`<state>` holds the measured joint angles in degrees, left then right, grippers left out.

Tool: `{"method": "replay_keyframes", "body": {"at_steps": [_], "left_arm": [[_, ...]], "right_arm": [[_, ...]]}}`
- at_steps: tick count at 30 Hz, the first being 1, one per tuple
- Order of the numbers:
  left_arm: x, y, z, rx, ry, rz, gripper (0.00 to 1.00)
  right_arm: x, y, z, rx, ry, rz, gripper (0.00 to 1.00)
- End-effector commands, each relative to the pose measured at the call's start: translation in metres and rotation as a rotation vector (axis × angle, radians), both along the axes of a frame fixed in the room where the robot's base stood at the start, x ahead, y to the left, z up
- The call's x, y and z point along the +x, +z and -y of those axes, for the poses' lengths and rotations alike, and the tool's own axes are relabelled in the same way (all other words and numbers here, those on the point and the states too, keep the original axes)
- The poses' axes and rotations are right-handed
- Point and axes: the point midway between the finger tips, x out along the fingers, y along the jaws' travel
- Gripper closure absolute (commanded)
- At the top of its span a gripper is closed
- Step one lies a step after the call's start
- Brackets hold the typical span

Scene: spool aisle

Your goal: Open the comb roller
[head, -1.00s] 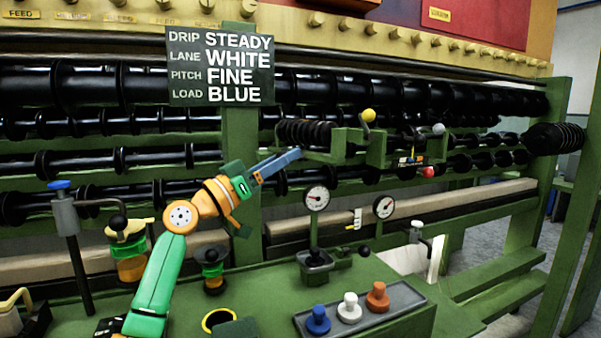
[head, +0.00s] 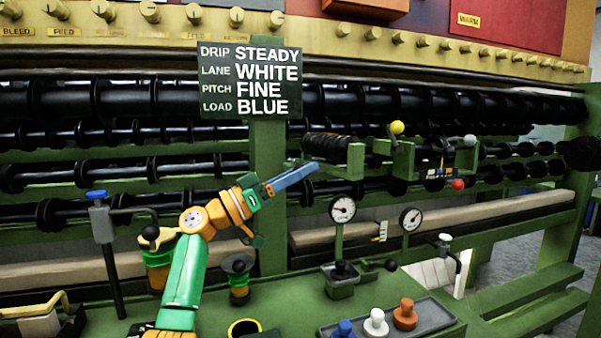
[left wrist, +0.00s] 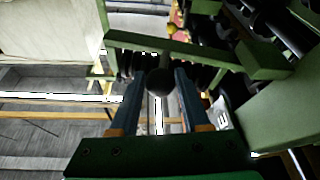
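A black ribbed roller (head: 328,147), which looks like the comb roller, sits in a green bracket (head: 355,160) in front of the long black rollers. My left gripper (head: 312,168) reaches from the lower left, its blue fingers just below the ribbed roller's left end. In the left wrist view, the two fingers (left wrist: 160,78) stand apart with a dark round knob (left wrist: 160,82) showing between their tips. Whether they touch it is unclear. Dark ribs (left wrist: 133,64) and a green bar (left wrist: 190,48) lie beyond. The right gripper is out of view.
A yellow ball lever (head: 397,128), white ball (head: 470,140) and red ball (head: 458,185) are right of the roller. A sign (head: 250,80) hangs above. Two gauges (head: 342,209) and a tray (head: 440,316) with blue, white and orange knobs are below.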

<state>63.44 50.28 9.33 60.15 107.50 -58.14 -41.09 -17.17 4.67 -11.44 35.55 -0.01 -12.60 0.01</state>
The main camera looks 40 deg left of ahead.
Motion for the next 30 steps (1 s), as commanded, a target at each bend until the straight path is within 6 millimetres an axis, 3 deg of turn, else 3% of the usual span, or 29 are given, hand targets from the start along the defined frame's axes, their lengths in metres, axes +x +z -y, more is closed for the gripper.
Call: {"method": "replay_keyframes", "body": {"at_steps": [1, 2, 11, 21, 30], "left_arm": [[0.000, 0.000, 0.000, 0.001, 0.000, -0.001, 0.37], [0.000, 0.000, 0.000, 0.001, 0.000, -0.001, 0.29], [-0.001, -0.002, 0.000, 0.003, 0.000, -0.003, 0.29], [-0.052, -0.029, -0.027, 0.002, 0.001, -0.002, 0.29], [-0.059, -0.027, -0.030, 0.002, -0.001, -0.003, 0.29]], "right_arm": [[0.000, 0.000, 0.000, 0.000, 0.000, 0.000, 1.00], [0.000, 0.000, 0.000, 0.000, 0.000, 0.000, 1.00], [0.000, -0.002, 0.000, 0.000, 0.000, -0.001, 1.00], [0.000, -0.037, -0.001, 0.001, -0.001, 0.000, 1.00], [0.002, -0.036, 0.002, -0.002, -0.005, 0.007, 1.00]]}}
